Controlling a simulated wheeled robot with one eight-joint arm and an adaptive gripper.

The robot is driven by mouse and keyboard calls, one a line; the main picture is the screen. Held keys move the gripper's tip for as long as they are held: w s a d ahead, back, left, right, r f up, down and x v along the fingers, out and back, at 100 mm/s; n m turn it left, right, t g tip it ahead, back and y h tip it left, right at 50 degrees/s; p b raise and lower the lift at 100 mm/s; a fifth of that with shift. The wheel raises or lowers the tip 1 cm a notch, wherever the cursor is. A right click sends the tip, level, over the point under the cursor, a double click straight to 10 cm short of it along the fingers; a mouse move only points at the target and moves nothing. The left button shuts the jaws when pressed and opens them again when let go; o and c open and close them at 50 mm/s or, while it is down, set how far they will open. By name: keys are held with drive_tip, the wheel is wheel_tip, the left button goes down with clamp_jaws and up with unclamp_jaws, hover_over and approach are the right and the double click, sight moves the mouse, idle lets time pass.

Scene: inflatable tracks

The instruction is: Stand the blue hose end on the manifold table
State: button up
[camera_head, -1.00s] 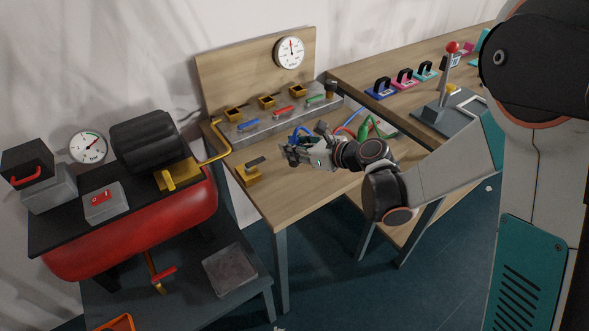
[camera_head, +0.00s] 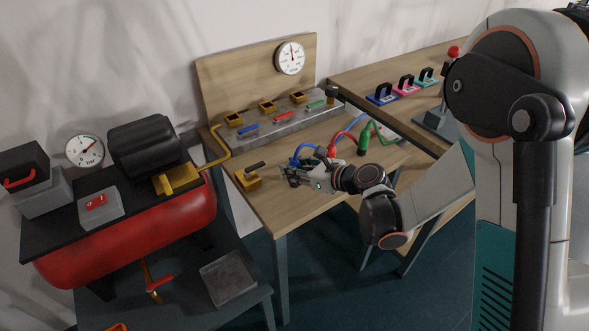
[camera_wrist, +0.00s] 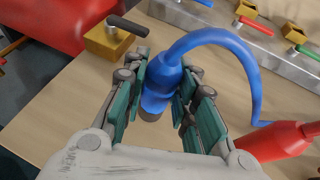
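The blue hose end (camera_wrist: 158,92) is between the fingers of my gripper (camera_wrist: 160,95) in the wrist view. The pads lie close against it on both sides and look shut on it. Its dark tip points down at the manifold table (camera_wrist: 65,100), and its blue hose arches up and to the right. It looks roughly upright. Whether the tip touches the wood is hard to tell. In the head view my gripper (camera_head: 290,175) is low over the table's left part, hiding most of the hose end; the blue hose (camera_head: 303,152) shows behind it.
A yellow block with a black lever (camera_head: 248,177) stands close left of my gripper. Behind is the grey manifold (camera_head: 275,122) with coloured levers. The front tabletop (camera_head: 290,213) is bare.

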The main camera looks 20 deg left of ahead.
drive_tip(key=shift+o, duration=1.3)
drive_tip(key=shift+r, duration=0.1)
drive_tip(key=shift+d+r, duration=0.15)
drive_tip(key=p+v, duration=0.3)
drive_tip(key=v, duration=0.8)
drive_tip(key=shift+s+d+p, duration=0.25)
drive_tip(key=shift+d+p, duration=0.05)
